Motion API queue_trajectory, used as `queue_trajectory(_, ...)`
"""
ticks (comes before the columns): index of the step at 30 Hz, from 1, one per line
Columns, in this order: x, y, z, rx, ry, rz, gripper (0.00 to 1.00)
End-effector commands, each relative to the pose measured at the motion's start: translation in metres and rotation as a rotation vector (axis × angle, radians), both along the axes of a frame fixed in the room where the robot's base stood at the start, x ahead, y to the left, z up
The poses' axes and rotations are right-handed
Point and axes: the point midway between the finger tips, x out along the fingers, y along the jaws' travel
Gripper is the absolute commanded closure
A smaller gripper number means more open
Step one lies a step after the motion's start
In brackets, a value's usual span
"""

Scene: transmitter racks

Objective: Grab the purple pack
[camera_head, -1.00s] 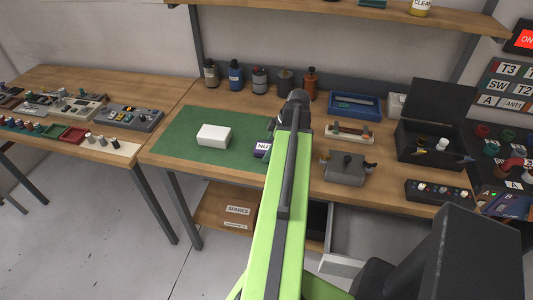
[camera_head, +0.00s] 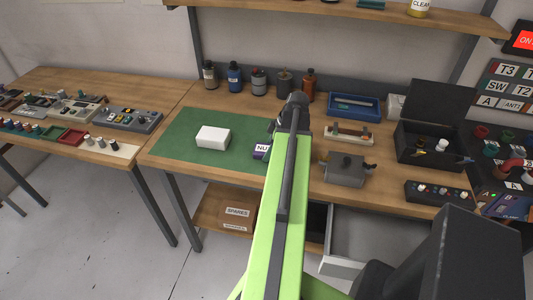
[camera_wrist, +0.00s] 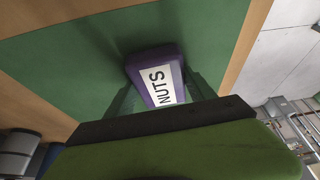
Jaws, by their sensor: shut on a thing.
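The purple pack (camera_wrist: 154,58) has a white label reading NUTS. In the wrist view it lies on the green mat between the two dark fingers of my gripper (camera_wrist: 160,92), which is shut on it. In the head view only the left part of the purple pack (camera_head: 260,152) shows, at the right side of the mat. My green arm hides the rest of it and most of my gripper. I cannot tell whether the pack is lifted off the mat.
A white block (camera_head: 213,138) sits on the green mat (camera_head: 175,140) left of the pack. Several bottles (camera_head: 235,76) stand behind. A grey metal box (camera_head: 346,169) and an open black case (camera_head: 432,148) are to the right. An open drawer (camera_head: 365,240) is below the bench.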

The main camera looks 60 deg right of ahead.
Motion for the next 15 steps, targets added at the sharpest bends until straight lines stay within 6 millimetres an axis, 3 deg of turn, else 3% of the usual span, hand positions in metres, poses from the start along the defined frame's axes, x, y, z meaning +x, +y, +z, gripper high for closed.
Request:
queue_trajectory(7, 0.0, 0.0, 0.015, 0.0, 0.0, 0.0, 0.85)
queue_trajectory(14, 0.0, 0.0, 0.055, 0.0, 0.0, 0.0, 0.85)
queue_trajectory(15, -0.003, -0.008, 0.059, 0.0, 0.0, -0.002, 0.85)
